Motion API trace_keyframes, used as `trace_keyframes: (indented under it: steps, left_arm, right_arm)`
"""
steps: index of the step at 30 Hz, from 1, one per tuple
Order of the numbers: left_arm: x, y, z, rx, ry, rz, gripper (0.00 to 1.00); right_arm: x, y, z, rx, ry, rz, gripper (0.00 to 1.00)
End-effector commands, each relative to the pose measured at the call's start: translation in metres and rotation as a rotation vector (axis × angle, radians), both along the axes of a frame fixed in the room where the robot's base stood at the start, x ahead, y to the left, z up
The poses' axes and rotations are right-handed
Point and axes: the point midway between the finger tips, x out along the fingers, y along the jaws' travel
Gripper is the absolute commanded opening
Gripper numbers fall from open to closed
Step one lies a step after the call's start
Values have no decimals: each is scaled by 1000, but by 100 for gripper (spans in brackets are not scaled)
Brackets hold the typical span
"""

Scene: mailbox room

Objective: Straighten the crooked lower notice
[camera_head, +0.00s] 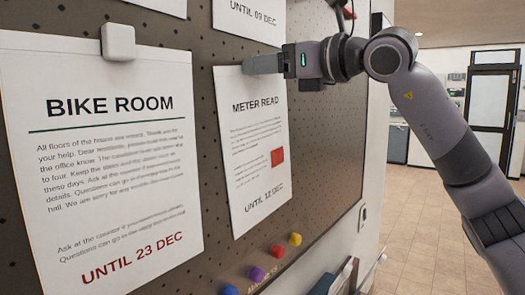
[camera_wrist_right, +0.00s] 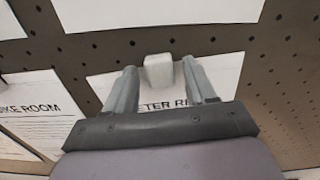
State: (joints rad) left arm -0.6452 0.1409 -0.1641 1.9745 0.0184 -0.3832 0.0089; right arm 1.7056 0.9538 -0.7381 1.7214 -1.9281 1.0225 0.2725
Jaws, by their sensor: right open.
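The METER READ notice (camera_head: 256,150) hangs on the pegboard, right of the BIKE ROOM notice (camera_head: 110,220). In the wrist view the METER READ notice (camera_wrist_right: 108,86) looks slightly tilted against the sheet above, its right side higher. A white block-shaped magnet (camera_wrist_right: 158,72) sits at its top edge. My right gripper (camera_head: 263,64) is at that top edge, its fingers hiding the magnet in the head view. In the wrist view my right gripper (camera_wrist_right: 160,67) is open, with one finger on each side of the magnet; I cannot tell whether they touch it. My left gripper is not in view.
Another white magnet (camera_head: 118,42) holds the BIKE ROOM notice. An upper notice (camera_head: 250,18) hangs close above. Several coloured pins or magnets, including a yellow one (camera_head: 295,239), sit low on the pegboard (camera_head: 325,150). Open tiled floor (camera_head: 420,215) lies to the right.

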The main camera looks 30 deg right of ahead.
Motion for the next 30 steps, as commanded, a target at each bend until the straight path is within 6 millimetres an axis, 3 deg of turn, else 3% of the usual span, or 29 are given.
trace_keyframes:
  steps: [3, 8, 30]
  left_arm:
    - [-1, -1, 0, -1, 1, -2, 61]
    - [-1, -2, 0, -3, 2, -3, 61]
    - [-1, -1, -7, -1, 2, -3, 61]
  right_arm:
    - [0, 0, 0, 0, 0, -1, 52]
    - [0, 0, 0, 0, 0, -1, 0]
    - [0, 0, 1, 121, 48, -1, 0]
